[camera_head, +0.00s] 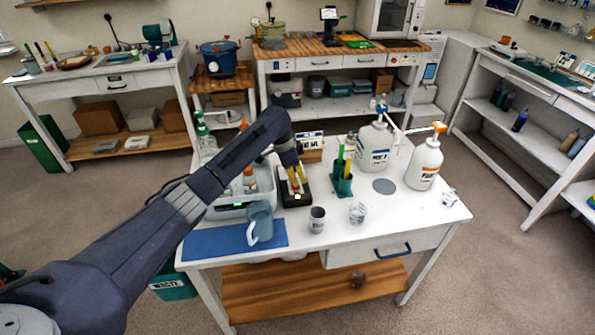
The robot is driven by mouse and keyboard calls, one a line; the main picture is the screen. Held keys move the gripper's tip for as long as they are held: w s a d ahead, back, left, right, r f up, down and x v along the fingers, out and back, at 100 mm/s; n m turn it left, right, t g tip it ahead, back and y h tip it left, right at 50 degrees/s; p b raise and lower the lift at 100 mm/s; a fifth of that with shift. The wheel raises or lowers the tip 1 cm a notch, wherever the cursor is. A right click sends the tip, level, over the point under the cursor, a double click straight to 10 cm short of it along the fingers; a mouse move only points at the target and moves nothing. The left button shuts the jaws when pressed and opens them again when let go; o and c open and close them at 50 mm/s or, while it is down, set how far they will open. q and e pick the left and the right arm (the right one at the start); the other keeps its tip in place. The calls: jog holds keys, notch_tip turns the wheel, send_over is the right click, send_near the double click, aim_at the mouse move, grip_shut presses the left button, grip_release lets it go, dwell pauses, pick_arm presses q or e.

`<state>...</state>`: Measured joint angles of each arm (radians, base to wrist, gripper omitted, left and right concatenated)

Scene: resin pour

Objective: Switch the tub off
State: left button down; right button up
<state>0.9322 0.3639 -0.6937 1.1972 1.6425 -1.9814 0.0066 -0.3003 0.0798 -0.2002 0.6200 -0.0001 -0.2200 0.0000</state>
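A pale, see-through tub (226,212) stands at the left of the white worktable, with bottles in or behind it. A small black box (296,201) with a light spot on its front stands just right of the tub. My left arm reaches in from the left across the tub, covering part of it. My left gripper (296,182) points down with yellow fingertips at the top of the black box. I cannot tell whether the fingertips touch it or how far apart they are. No switch can be made out clearly. My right gripper is not in view.
A blue-grey jug (261,222) stands on a blue mat (207,243) in front of the tub. Right of the box are a green holder (342,186), small cups (316,219) and two white pump bottles (424,165). The table's front right is mostly clear.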

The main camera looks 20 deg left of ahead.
pick_arm(q)
jog(key=shift+f, duration=0.4)
jog(key=shift+s+f, duration=0.1)
jog(key=shift+f, duration=0.05)
jog(key=shift+s+f+t+y, duration=0.2)
jog(key=shift+f+t+y, duration=0.2)
jog(key=shift+t, duration=0.5)
jog(key=shift+d, duration=0.1)
jog(key=shift+w+r, duration=0.1)
jog(key=shift+w, duration=0.15)
jog(key=shift+w+a+r, duration=0.15)
jog(key=shift+w+a, duration=0.2)
jog(key=shift+w, duration=0.15)
